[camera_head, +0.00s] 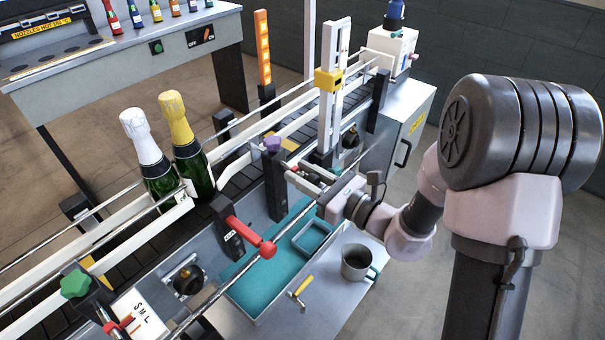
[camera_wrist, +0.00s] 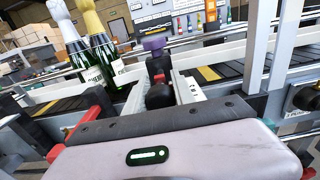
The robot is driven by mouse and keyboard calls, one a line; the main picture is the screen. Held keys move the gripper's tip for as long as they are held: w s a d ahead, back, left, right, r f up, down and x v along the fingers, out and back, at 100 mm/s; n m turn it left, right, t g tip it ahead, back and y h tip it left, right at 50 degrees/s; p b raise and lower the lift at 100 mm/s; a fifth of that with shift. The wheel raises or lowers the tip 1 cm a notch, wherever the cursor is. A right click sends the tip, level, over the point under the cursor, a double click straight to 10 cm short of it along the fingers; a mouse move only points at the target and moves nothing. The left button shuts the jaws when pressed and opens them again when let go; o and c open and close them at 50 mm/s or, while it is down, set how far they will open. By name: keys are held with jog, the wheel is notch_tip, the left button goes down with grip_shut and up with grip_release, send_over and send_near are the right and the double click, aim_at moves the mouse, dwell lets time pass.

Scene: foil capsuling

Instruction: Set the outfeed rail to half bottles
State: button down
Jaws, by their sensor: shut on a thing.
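A purple knob (camera_head: 272,143) tops a dark post beside the conveyor, and shows in the wrist view (camera_wrist: 153,43). The setting on this plate is too small to read. My gripper (camera_head: 291,172) reaches in at the post just below the purple knob. It appears shut on the black knob; the contact is partly hidden. A pale guide rail (camera_head: 235,170) runs along the belt.
Two bottles, white-topped (camera_head: 142,140) and gold-topped (camera_head: 177,125), stand on the conveyor at left. A red-handled clamp (camera_head: 256,241), green knob (camera_head: 75,283) and S-M-L plate (camera_head: 139,316) are nearer. A teal tray (camera_head: 240,290) and metal cup (camera_head: 356,262) lie below my arm.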

jog(key=shift+s+d, duration=0.4)
jog(key=shift+d, duration=0.15)
jog(key=c, duration=1.1)
grip_release()
jog(key=shift+w+a, duration=0.15)
jog(key=shift+a, duration=0.05)
jog(key=p+v, duration=0.2)
jog(key=v, duration=1.5)
jog(key=shift+p, duration=0.3)
jog(key=shift+d, duration=0.1)
